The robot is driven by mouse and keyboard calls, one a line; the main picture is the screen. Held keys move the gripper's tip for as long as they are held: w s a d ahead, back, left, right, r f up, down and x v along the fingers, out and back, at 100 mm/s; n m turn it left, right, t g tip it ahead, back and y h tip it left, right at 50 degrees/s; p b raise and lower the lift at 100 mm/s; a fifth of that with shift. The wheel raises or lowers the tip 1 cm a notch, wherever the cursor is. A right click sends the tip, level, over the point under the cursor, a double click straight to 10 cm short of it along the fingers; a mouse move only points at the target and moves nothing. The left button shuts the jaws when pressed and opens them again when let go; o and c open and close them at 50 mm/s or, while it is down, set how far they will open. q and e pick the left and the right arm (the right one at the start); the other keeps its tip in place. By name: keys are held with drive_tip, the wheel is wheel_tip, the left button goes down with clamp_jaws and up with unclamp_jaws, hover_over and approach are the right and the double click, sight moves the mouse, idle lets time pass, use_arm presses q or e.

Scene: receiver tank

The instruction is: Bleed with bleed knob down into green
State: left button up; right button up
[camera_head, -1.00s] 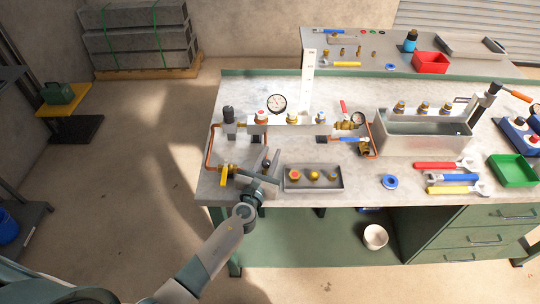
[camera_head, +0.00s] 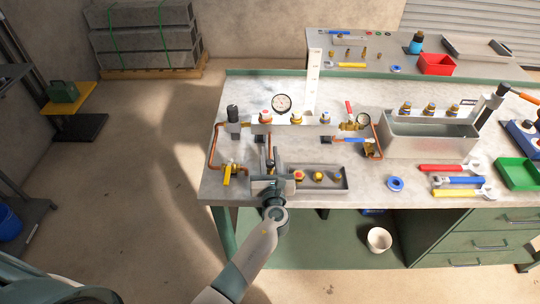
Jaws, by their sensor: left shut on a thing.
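My left gripper (camera_head: 270,168) is at the front of the bench, just left of the small parts tray, shut on what looks like the dark bleed knob; the fingers mostly hide the knob. A copper pipe (camera_head: 269,144) runs up behind the fingers to the pipe assembly (camera_head: 312,121). A round white gauge (camera_head: 281,103) stands upright behind the assembly; its needle and any green band are too small to read. A smaller gauge (camera_head: 363,119) sits at the assembly's right end. My right gripper is not in view.
A yellow-handled valve (camera_head: 228,172) is close on the left. A grey tray (camera_head: 339,180) with brass fittings lies close on the right. A metal water tank (camera_head: 425,145), wrenches (camera_head: 452,168) and a green tray (camera_head: 519,173) lie further right.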

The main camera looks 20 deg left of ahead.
use_arm(q)
drive_tip(key=o, duration=1)
drive_tip(key=shift+s+d+f, duration=0.1)
drive_tip(key=shift+s+d, duration=0.05)
drive_tip(key=shift+s, duration=0.3)
drive_tip(key=b+v, duration=0.4)
drive_tip(key=v, duration=1.2)
drive_tip(key=shift+s, duration=0.25)
